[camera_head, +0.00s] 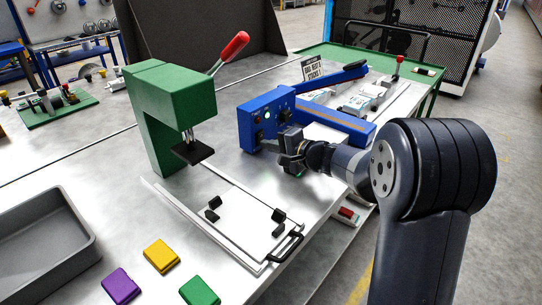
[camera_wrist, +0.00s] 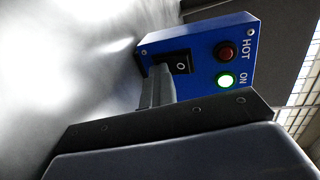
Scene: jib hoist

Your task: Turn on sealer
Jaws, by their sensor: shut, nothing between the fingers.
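The sealer (camera_head: 272,121) is a blue machine with a long arm, on the metal bench right of the green press. Its blue front panel (camera_wrist: 206,52) fills the middle of the wrist view. The panel carries a black rocker switch (camera_wrist: 180,64) marked O, a dark red HOT lamp (camera_wrist: 225,52) and a green ON lamp (camera_wrist: 226,81), which glows brightly. My gripper (camera_wrist: 157,75) is shut and empty, its tips at the left end of the switch; contact cannot be told. In the head view my gripper (camera_head: 290,147) is just in front of the panel.
The green press (camera_head: 172,100) with a red-tipped lever stands left of the sealer. A sliding plate (camera_head: 240,208) with black blocks and a handle lies in front of it. A grey tray (camera_head: 40,240) and purple, yellow and green blocks (camera_head: 161,256) occupy the near left bench.

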